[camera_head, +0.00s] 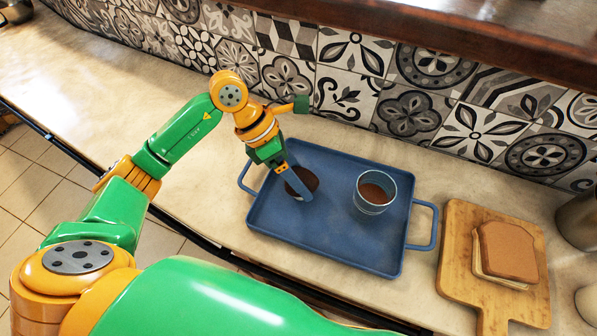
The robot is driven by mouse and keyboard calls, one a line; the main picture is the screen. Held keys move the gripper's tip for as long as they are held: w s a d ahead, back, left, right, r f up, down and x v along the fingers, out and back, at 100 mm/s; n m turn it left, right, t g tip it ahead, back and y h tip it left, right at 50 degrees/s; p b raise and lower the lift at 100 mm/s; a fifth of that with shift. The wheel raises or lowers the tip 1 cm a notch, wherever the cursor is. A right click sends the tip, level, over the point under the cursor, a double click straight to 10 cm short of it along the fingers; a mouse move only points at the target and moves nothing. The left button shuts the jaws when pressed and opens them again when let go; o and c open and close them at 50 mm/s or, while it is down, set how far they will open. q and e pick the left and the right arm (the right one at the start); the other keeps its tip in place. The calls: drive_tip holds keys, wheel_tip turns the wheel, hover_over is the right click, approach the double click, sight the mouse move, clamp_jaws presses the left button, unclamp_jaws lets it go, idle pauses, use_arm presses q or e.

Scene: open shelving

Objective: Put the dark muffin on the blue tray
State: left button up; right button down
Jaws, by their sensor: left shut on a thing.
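The dark muffin (308,178) is a dark brown round thing over the left part of the blue tray (337,250). My left gripper (298,184) is shut on the muffin, with a finger across its near left side that hides part of it. I cannot tell whether the muffin touches the tray floor. The tray lies flat on the counter, with a low rim and a handle at each end. My right gripper does not show.
A glass cup with brown contents (374,193) stands on the tray's right half. A wooden board (463,245) with a sandwich (507,252) lies to the right. A tiled wall (410,95) runs behind. The counter (130,85) is clear at the left.

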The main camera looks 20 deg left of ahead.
use_arm(q)
drive_tip(key=o, duration=1.2)
drive_tip(key=b+v, duration=0.1)
drive_tip(key=v, duration=1.1)
